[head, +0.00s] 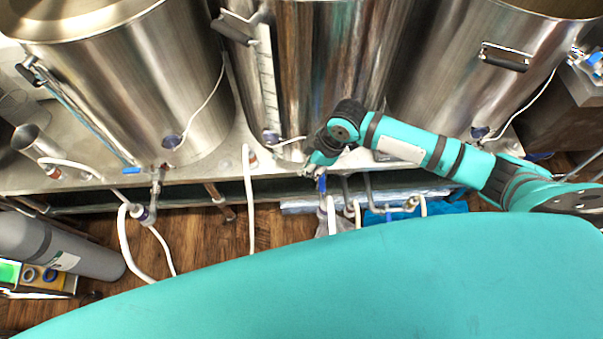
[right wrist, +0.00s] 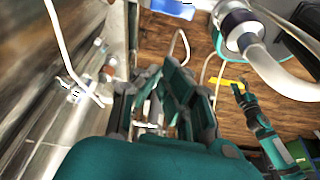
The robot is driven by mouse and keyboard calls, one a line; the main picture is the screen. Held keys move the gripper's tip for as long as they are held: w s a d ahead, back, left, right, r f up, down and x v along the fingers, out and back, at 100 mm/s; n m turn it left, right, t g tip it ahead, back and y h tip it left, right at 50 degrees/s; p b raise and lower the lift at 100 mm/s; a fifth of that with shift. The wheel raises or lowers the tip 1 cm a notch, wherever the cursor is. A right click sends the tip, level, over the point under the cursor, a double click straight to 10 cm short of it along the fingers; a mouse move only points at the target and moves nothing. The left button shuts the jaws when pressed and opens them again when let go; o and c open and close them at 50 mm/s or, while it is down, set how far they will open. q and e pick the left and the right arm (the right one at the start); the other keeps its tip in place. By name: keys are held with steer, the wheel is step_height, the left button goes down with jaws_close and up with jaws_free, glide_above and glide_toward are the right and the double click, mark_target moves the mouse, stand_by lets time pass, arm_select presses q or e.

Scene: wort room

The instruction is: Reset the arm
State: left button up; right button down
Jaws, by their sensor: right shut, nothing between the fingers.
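My right arm (head: 425,150) is teal and reaches in from the right in the head view, bent at a dark joint in front of the middle steel kettle. My right gripper (head: 316,168) points down at the front edge of the steel bench, close to a blue-handled valve and hoses. I cannot tell if it touches them. In the right wrist view the right gripper's dark fingers (right wrist: 158,112) are shut with nothing held. My left gripper does not show in the head view. A teal and dark part at the right of the wrist view is unclear.
Steel kettles stand on the bench: left (head: 125,85), middle (head: 335,60) and right (head: 465,75). White hoses (head: 249,200) hang off the front edge. A grey cylinder (head: 62,247) lies at lower left. Wooden floor (head: 205,255) shows between. My teal body fills the bottom.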

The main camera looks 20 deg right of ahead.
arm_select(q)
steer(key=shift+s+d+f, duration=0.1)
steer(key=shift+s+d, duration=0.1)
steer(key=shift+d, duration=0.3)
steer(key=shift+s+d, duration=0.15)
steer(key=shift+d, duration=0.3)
arm_select(e)
steer(key=v, duration=0.2)
steer(key=shift+w+r, duration=0.1)
steer(key=shift+r, duration=0.2)
